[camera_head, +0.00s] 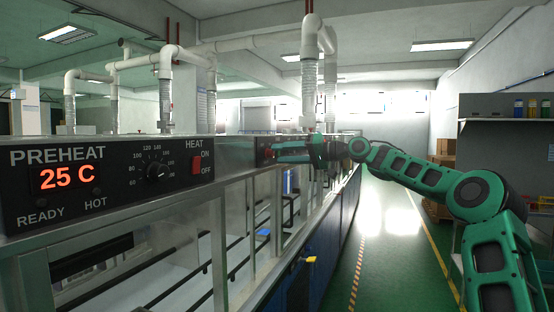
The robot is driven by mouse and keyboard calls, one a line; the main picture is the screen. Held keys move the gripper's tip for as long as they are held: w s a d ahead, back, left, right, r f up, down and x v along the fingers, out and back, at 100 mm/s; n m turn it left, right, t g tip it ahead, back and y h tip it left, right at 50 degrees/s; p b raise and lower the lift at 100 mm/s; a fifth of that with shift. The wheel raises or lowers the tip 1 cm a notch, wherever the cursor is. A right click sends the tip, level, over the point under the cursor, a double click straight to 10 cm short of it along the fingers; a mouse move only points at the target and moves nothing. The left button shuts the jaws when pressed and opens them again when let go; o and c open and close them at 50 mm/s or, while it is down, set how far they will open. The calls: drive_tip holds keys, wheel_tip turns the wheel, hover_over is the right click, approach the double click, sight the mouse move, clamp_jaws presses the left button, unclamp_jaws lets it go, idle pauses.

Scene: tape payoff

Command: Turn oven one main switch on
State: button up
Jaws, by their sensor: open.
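My green arm reaches from the right to the far part of the machine row. My gripper (282,151) is small in the view, its fingers pointing left at a dark panel (263,156) further along the row. It is open, and nothing shows between its fingers. A small red spot shows by the fingertips; I cannot tell whether it is a switch or whether the fingers touch it. No label naming oven one is readable. The near preheat panel (105,212) has a red rocker switch (196,165) labelled HEAT, ON and OFF; its position is unclear. My gripper is well beyond it.
The preheat panel has a lit 25 C display (66,178) and a black dial (156,171). White exhaust pipes (310,55) rise above the machines. A yellow handle (310,259) sticks out below. The green aisle floor (385,260) is open; a grey shelf (508,140) stands right.

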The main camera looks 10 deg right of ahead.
drive_tip(key=v, duration=0.8)
drive_tip(key=shift+d, duration=0.1)
drive_tip(key=s+a+f+g+h, duration=0.1)
drive_tip(key=a+f+h, duration=0.1)
drive_tip(key=a+f, duration=0.3)
drive_tip(key=s+a+f+g+h, duration=0.1)
drive_tip(key=a+f+h, duration=0.1)
drive_tip(key=f, duration=0.5)
drive_tip(key=s+d+f+m+g+h, duration=0.1)
drive_tip(key=s+f+m+g+h, duration=0.1)
drive_tip(key=s+f+h, duration=0.6)
drive_tip(key=s+d+f+m+g, duration=0.2)
drive_tip(key=s+d+f, duration=0.3)
drive_tip(key=s, duration=1)
drive_tip(key=s+d+f+m+g+h, duration=0.1)
drive_tip(key=s+d+f, duration=0.3)
drive_tip(key=s, duration=1.2)
drive_tip(key=s+d+f+m+g, duration=0.3)
drive_tip(key=s+d+f, duration=0.2)
drive_tip(key=s, duration=1.1)
wheel_tip(320, 180, down, 4)
drive_tip(key=shift+d+r+h, duration=0.15)
drive_tip(key=shift+d+h, duration=0.2)
drive_tip(key=shift+h, duration=0.05)
